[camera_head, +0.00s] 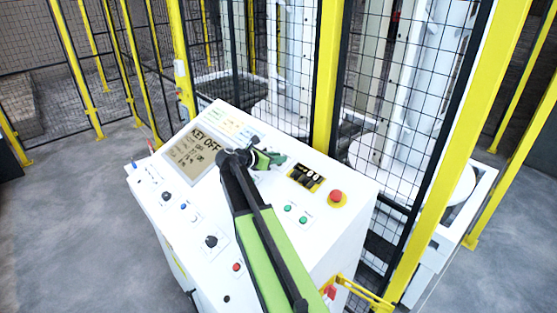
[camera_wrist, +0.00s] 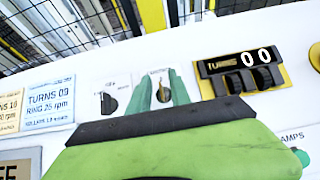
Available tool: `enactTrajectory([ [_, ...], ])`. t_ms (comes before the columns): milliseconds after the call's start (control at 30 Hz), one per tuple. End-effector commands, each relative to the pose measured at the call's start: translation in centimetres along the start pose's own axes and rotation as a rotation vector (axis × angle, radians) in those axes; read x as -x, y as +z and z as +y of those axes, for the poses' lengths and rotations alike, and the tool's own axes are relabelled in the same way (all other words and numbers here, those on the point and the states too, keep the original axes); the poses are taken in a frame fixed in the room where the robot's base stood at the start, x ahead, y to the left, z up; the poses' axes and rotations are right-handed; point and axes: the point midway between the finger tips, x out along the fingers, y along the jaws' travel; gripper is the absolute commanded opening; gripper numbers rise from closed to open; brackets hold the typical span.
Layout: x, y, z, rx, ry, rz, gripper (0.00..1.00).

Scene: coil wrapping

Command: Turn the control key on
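The white control console (camera_head: 330,205) has a display (camera_head: 197,150) reading "KEY OFF". In the wrist view, a small key switch (camera_wrist: 162,92) sits on the panel between the two teal fingers of my gripper (camera_wrist: 160,80). The fingers flank the key with light panel visible between them, so my gripper looks open. Whether the fingertips touch the key cannot be told. In the head view, my gripper (camera_head: 268,158) is over the upper middle of the panel and hides the key.
A dark selector knob (camera_wrist: 109,103) is just left of the key. A turns counter (camera_wrist: 240,70) reading 00 is to the right. A red emergency button (camera_head: 336,196) and green buttons (camera_head: 295,213) are nearby. A mesh fence (camera_head: 402,100) with yellow posts stands behind the console.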

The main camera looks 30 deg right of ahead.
Motion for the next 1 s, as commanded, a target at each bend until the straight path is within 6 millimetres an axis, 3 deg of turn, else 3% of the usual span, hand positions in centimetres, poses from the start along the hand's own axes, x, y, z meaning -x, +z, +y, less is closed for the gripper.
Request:
enactTrajectory([
  [100,0.01,0.03,-0.02,0.0,0.0,0.0,0.23],
  [300,-0.01,0.03,-0.05,0.0,-0.001,0.0,0.0],
  [1000,-0.09,0.05,-0.12,-0.001,-0.003,0.0,0.0],
])
